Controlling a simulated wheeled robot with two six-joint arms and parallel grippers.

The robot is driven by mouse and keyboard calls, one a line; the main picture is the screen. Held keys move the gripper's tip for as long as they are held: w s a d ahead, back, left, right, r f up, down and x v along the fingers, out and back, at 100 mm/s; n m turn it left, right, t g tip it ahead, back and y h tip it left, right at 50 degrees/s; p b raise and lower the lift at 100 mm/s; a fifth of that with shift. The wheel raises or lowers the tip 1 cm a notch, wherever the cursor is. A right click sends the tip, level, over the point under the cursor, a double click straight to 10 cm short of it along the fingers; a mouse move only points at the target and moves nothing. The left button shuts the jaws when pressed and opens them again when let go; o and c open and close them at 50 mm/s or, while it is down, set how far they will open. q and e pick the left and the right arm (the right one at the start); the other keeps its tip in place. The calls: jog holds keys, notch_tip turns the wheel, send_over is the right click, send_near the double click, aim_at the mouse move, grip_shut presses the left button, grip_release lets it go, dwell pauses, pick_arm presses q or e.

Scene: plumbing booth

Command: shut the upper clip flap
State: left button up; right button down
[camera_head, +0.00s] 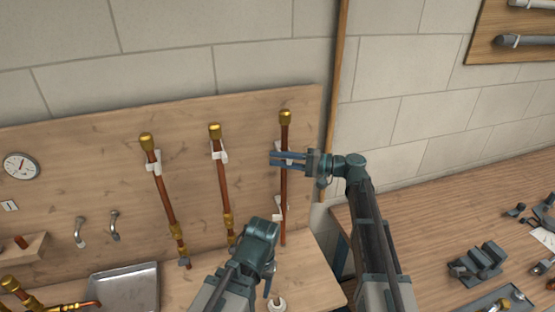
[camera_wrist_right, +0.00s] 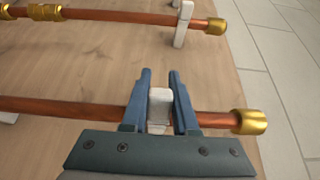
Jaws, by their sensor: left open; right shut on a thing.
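The rightmost copper pipe (camera_head: 284,185) stands upright on the wooden board, with a brass cap on top. Its white upper clip (camera_head: 291,156) is partly hidden behind my right gripper (camera_head: 273,158). In the right wrist view my right gripper (camera_wrist_right: 160,84) has its blue fingers on both sides of the white clip flap (camera_wrist_right: 160,106) and is shut on it. The flap stands at the pipe (camera_wrist_right: 70,106); whether it is latched I cannot tell. A lower white clip (camera_head: 279,207) is on the same pipe. My left gripper (camera_head: 268,284) is low, apart from the clips, and open; its fingers are mostly hidden.
Two more clipped copper pipes (camera_head: 165,195) (camera_head: 222,180) stand to the left. A metal tray (camera_head: 124,288) lies at lower left, and a white ring-ended item (camera_head: 277,304) lies below my left gripper. A wooden bench (camera_head: 430,215) with tools is at right.

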jog(key=n+g, duration=0.2)
jog(key=g, duration=0.1)
jog(key=n+g, duration=0.1)
jog(key=g, duration=0.1)
jog(key=d+n+g, duration=0.1)
jog(key=n+g, duration=0.1)
jog(key=g, duration=0.1)
jog(key=shift+n+g, duration=0.3)
jog(key=shift+g+h, duration=0.3)
jog(key=c, duration=0.7)
grip_release()
